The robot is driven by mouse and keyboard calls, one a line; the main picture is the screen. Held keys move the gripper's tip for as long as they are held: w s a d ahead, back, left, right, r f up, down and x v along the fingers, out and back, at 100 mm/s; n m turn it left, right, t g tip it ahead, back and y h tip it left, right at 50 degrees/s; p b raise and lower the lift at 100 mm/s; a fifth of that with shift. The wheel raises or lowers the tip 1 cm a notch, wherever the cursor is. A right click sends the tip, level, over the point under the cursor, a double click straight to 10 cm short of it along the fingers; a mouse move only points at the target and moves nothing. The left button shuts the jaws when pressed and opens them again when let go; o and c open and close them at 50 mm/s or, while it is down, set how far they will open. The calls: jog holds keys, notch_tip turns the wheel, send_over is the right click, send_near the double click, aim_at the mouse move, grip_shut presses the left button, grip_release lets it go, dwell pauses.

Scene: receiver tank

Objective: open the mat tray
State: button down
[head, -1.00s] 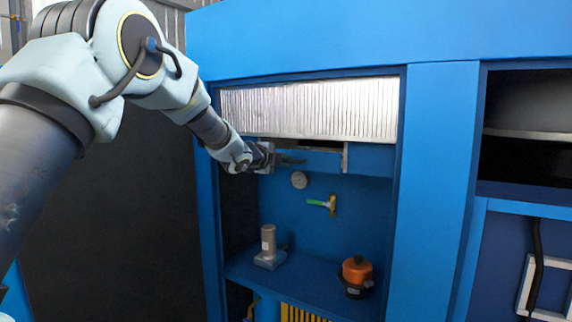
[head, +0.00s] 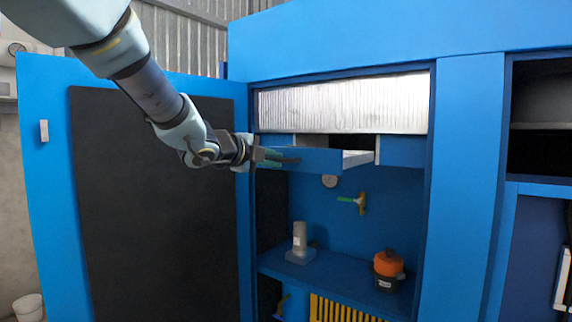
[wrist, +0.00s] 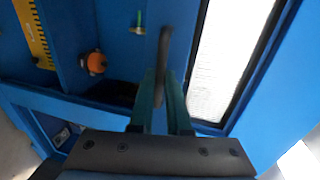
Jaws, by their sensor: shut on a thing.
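The mat tray (head: 320,161) is a blue drawer below the silver ribbed panel in the blue cabinet. It stands partly pulled out, and its pale inside shows behind the front. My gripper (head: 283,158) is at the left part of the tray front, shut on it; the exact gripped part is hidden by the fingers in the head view.
The silver ribbed panel (head: 340,108) is above the tray. Below are a pressure gauge (head: 329,181), a green-handled valve (head: 359,201), a grey cylinder (head: 299,240) and an orange-topped device (head: 388,265) on a shelf. A blue door (head: 60,190) stands open at left.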

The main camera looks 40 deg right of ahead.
jog(key=shift+f+v, duration=0.25)
jog(key=shift+v, duration=0.95)
jog(key=c, duration=0.9)
grip_release()
jog(key=shift+a, duration=0.15)
jog(key=v, duration=1)
jog(key=shift+a, duration=0.3)
jog(key=shift+s, duration=0.1)
